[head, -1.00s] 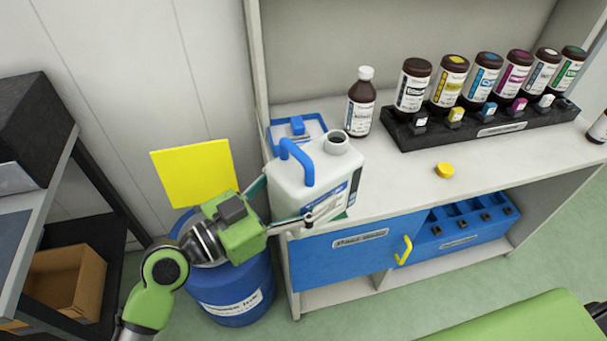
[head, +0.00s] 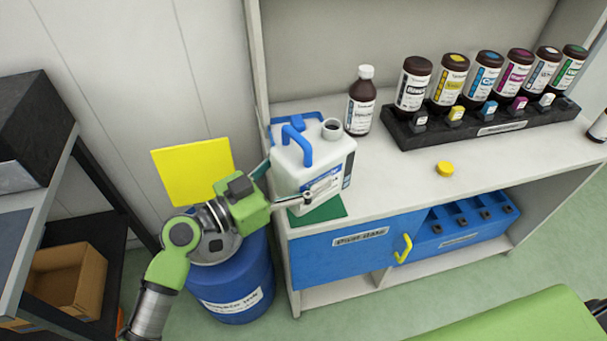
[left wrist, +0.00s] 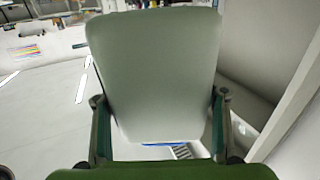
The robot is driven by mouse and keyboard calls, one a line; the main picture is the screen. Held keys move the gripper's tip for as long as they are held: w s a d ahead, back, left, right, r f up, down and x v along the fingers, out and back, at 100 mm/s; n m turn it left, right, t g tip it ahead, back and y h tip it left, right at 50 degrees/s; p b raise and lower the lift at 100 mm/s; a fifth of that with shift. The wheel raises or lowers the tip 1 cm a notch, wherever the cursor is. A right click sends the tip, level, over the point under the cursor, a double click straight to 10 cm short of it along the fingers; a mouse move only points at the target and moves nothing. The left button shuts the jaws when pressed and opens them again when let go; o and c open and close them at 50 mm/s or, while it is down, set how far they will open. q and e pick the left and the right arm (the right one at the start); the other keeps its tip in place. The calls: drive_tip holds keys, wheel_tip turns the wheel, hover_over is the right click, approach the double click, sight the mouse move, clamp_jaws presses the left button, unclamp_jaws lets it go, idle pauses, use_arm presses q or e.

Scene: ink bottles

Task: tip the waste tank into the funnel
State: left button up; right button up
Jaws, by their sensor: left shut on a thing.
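The waste tank (head: 325,165) is a white jug with a blue handle and an open, uncapped neck. My left gripper (head: 285,187) is shut on its sides; one finger shows along the front face. The tank is roughly upright above the left end of the counter, behind a green mat (head: 318,211); I cannot tell how high its base is. In the left wrist view, the tank's pale wall (left wrist: 155,75) fills the space between the fingers (left wrist: 157,125). My right gripper is out of view.
A black rack (head: 460,132) holds several ink bottles. A yellow cap (head: 445,169) lies on the counter. A yellow panel (head: 190,172) stands behind the drum.

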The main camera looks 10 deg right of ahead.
use_arm(q)
drive_tip(key=w+f, duration=0.2)
drive_tip(key=f, duration=0.1)
drive_tip(key=w+d+f+b, duration=0.1)
drive_tip(key=w+f, duration=0.1)
drive_tip(key=f, duration=0.1)
drive_tip(key=w+f, duration=0.2)
drive_tip(key=f, duration=0.1)
drive_tip(key=shift+w+d, duration=0.25)
drive_tip(key=shift+f+b, duration=0.15)
drive_tip(key=shift+b, duration=0.2)
drive_tip(key=o, duration=1.6)
drive_tip(key=shift+f, duration=0.1)
drive_tip(key=shift+s, duration=0.1)
